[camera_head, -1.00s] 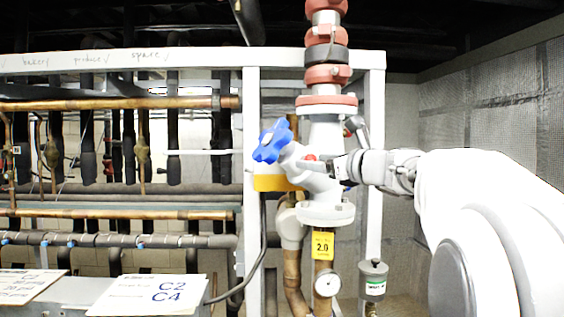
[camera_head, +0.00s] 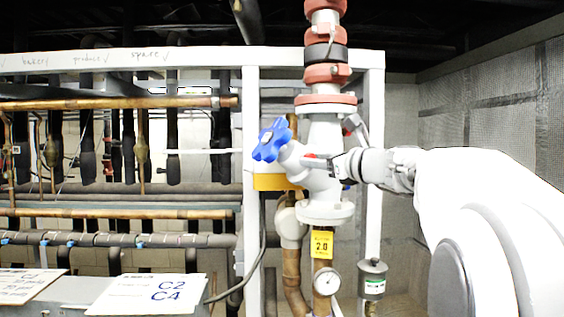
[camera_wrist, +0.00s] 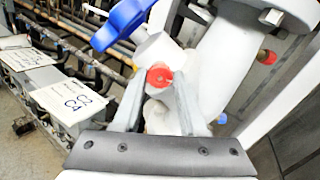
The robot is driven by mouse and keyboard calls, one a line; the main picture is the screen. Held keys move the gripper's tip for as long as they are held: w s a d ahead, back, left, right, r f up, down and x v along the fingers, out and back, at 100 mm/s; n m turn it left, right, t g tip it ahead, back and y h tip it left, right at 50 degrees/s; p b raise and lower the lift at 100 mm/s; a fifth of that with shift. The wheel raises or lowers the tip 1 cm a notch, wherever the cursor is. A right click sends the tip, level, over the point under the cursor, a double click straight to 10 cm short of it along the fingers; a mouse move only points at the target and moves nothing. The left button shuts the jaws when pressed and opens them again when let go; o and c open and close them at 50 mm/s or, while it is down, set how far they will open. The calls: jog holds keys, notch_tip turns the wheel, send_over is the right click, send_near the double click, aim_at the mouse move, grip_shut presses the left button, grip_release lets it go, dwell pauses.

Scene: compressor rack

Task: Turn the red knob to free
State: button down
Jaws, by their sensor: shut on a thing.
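The red knob (camera_wrist: 159,76) is small and round and sits on the white valve body, below the blue handwheel. It shows between my gripper's two fingers in the wrist view. My gripper (camera_wrist: 160,92) is shut on it, one finger on each side. In the head view my gripper (camera_head: 318,160) reaches in from the right to the valve, with a bit of red at its fingertips. The knob's markings and its exact turn angle are too small to tell.
The blue handwheel (camera_head: 271,141) is just left of the fingers and also shows in the wrist view (camera_wrist: 122,22). A pressure gauge (camera_head: 327,281) and a yellow tag (camera_head: 322,245) are below. A white frame post (camera_head: 374,200) stands behind my arm.

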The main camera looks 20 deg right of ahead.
jog(key=shift+f+n, duration=0.1)
jog(key=shift+n, duration=0.2)
jog(key=shift+n+b, duration=6.05)
jog(key=shift+n, duration=1.65)
jog(key=shift+c, duration=2.2)
grip_release()
jog(key=shift+a, duration=0.1)
jog(key=shift+s, duration=0.15)
